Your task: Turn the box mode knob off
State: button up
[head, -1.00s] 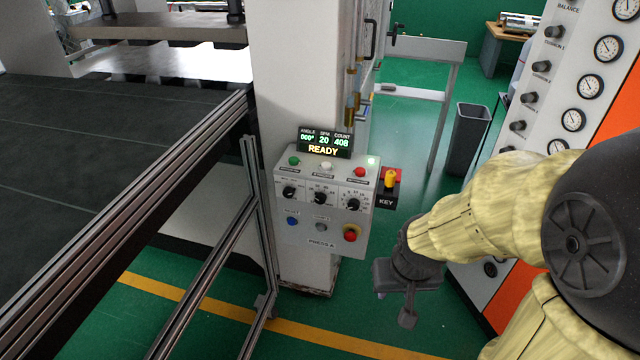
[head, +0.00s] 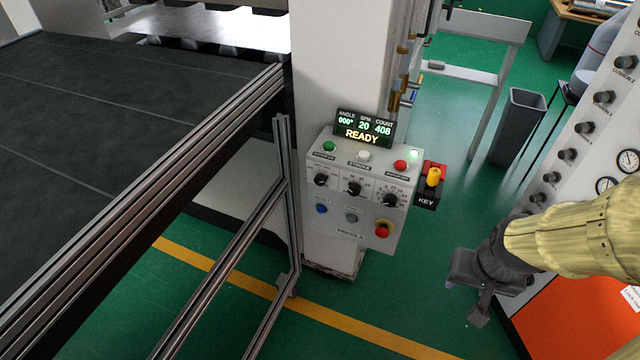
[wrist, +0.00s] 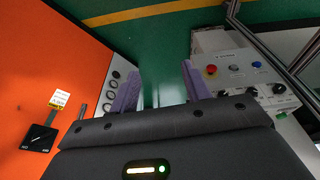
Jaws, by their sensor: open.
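The control box (head: 335,222) is mounted on the white press column, with a lit display reading READY. It bears a row of three black knobs: left (head: 320,180), middle (head: 354,188) and right (head: 390,200). Their small labels are too blurred for me to tell which is the mode knob. My gripper (head: 463,301) is open and empty, right of the box and lower in the head view, apart from it. In the wrist view, my gripper's purple fingers (wrist: 161,76) are spread, and the box (wrist: 222,41) shows upside down beyond the right finger.
A yellow key switch (head: 433,177) sits at the box's right side, and a red emergency button (head: 383,230) below the knobs. A metal rail frame (head: 285,190) stands close left of the box. An orange and white gauge cabinet (head: 560,318) is at the right. Green floor lies between.

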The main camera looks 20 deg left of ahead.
jog(key=shift+o, duration=0.5)
jog(key=w+a+f+t+y+b, duration=0.1)
jog(key=w+a+f+t+b, duration=0.3)
jog(key=w+a, duration=0.7)
jog(key=shift+w+a+f+y, duration=0.25)
jog(key=shift+w+f+y, duration=0.1)
jog(key=shift+w, duration=0.25)
jog(key=w+a+f+m+t+b, duration=0.1)
jog(key=w+a+f+t+b, duration=0.15)
jog(key=a, duration=0.35)
jog(key=w+a+f+t+b, duration=0.1)
jog(key=w+a+b, duration=0.1)
jog(key=w+a, duration=0.3)
jog(key=s+a+f+m+t+h+b, duration=0.1)
jog(key=s+a+f+t+b, duration=0.2)
jog(key=a, duration=0.5)
jog(key=s+a+f+m+t+h+b, duration=0.1)
jog(key=s+a+f+t+b, duration=0.1)
jog(key=a, duration=0.7)
jog(key=s+f+t, duration=0.1)
jog(key=s+t, duration=0.1)
jog(key=t, duration=0.1)
jog(key=shift+s+a+f+m+h+b, duration=0.25)
jog(key=shift+s+f+m+h+b, duration=0.05)
jog(key=shift+s+f+h+b, duration=0.1)
jog(key=shift+w, duration=0.1)
